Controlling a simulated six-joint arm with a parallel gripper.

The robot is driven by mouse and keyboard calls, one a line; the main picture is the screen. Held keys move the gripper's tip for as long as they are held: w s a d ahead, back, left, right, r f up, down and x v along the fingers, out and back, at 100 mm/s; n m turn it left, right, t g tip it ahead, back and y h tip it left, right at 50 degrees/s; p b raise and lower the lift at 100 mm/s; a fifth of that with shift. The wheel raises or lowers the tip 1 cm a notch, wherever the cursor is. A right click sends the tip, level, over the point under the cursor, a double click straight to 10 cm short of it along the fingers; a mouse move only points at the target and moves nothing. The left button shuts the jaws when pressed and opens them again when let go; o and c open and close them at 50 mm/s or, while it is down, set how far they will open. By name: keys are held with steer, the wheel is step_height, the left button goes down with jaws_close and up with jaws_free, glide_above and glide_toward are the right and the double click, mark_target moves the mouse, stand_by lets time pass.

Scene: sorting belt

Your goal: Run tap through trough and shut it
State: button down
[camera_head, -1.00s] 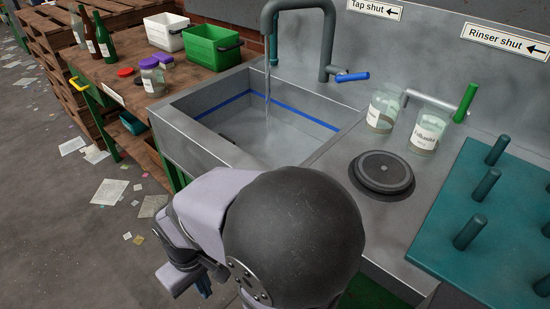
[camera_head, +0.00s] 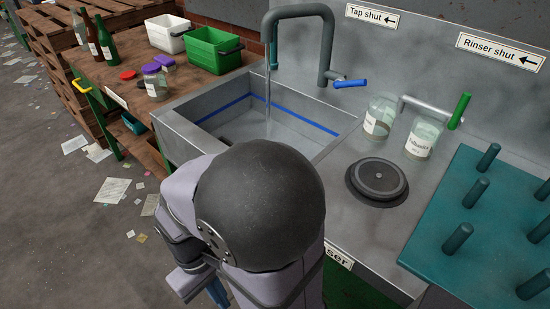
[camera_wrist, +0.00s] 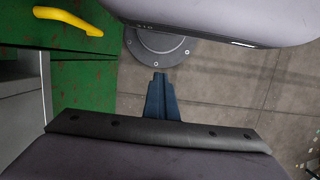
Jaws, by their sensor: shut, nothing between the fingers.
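The grey gooseneck tap (camera_head: 327,45) stands at the back of the steel trough (camera_head: 180,125), with a water stream (camera_head: 268,95) falling from its spout. Its blue lever (camera_head: 350,84) points right; the "Tap shut" sign (camera_head: 371,16) above has an arrow pointing left. A blue line (camera_head: 300,117) runs around the trough's inner walls; I cannot tell the water level. My gripper (camera_head: 217,293) is low in front of the trough, well away from the lever and mostly hidden by my arm. In the wrist view, its blue fingers (camera_wrist: 159,77) are shut and empty above the floor.
Right of the trough are two labelled jars (camera_head: 379,117), a green-handled rinser lever (camera_head: 459,111), a black round rinser (camera_head: 378,181) and a teal peg rack (camera_head: 440,228). Bottles and bins stand on the wooden bench (camera_head: 130,88) at left. A yellow handle (camera_wrist: 68,20) shows in the wrist view.

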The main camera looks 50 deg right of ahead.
steer(key=shift+s+r, duration=0.1)
steer(key=shift+s, duration=0.1)
steer(key=shift+r, duration=0.1)
steer(key=s+r+g+p, duration=0.3)
steer(key=s+r+p, duration=0.1)
steer(key=p, duration=0.2)
steer(key=shift+s+r+p, duration=0.15)
steer(key=shift+s+p, duration=0.15)
steer(key=shift+p, duration=0.05)
stand_by(0.3)
steer(key=c, duration=1.4)
jaws_free()
steer(key=shift+o, duration=0.2)
